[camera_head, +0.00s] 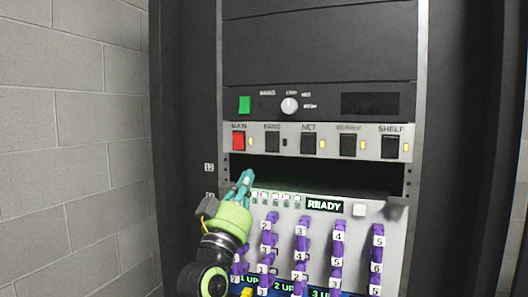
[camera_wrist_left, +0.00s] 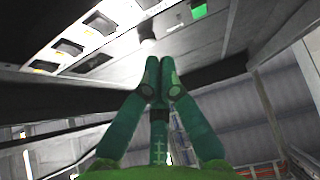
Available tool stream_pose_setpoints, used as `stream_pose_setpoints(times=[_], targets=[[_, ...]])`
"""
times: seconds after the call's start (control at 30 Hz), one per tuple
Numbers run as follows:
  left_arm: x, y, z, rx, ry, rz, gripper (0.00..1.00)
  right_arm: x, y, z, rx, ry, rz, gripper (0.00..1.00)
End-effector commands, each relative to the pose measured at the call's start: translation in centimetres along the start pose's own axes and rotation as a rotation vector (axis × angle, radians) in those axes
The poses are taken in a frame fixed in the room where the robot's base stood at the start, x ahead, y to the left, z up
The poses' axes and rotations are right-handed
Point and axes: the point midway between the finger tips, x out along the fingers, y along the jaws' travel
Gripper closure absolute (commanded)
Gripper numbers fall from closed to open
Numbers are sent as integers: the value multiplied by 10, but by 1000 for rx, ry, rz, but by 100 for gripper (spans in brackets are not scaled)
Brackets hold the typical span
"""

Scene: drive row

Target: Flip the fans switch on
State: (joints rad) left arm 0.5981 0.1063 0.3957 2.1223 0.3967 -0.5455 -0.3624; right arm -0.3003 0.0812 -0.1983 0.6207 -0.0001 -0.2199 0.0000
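The fans switch (camera_head: 272,141) is a black rocker, second from the left in a light switch strip (camera_head: 316,155), right of the red MAIN switch (camera_head: 238,141). The small lamp (camera_head: 284,142) beside it is dark, while lamps by other switches glow yellow. My left gripper (camera_head: 248,174) is below the strip, under the MAIN and fans switches and apart from them. Its teal fingers are together and hold nothing, as the left wrist view (camera_wrist_left: 160,68) shows. Dark rockers (camera_wrist_left: 98,22) show there at upper left; I cannot tell which is fans. My right gripper is out of view.
A dark open slot (camera_head: 320,172) lies under the strip. Below it a panel (camera_head: 388,240) carries purple levers and a READY display (camera_head: 324,205). Above are a green button (camera_head: 244,104) and a white knob (camera_head: 289,105). A block wall (camera_head: 80,130) stands at left.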

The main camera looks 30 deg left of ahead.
Motion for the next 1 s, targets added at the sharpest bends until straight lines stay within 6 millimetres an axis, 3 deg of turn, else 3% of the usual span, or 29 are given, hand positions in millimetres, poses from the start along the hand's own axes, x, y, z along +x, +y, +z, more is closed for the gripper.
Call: stream_pose_setpoints(times=[0.4,0.67,1.0], targets=[[92,0,-5,0,-1,0,100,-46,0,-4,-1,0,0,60],[110,0,21,2,-2,2,100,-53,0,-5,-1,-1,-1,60],[115,0,28,2,1,1,100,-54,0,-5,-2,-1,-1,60]])
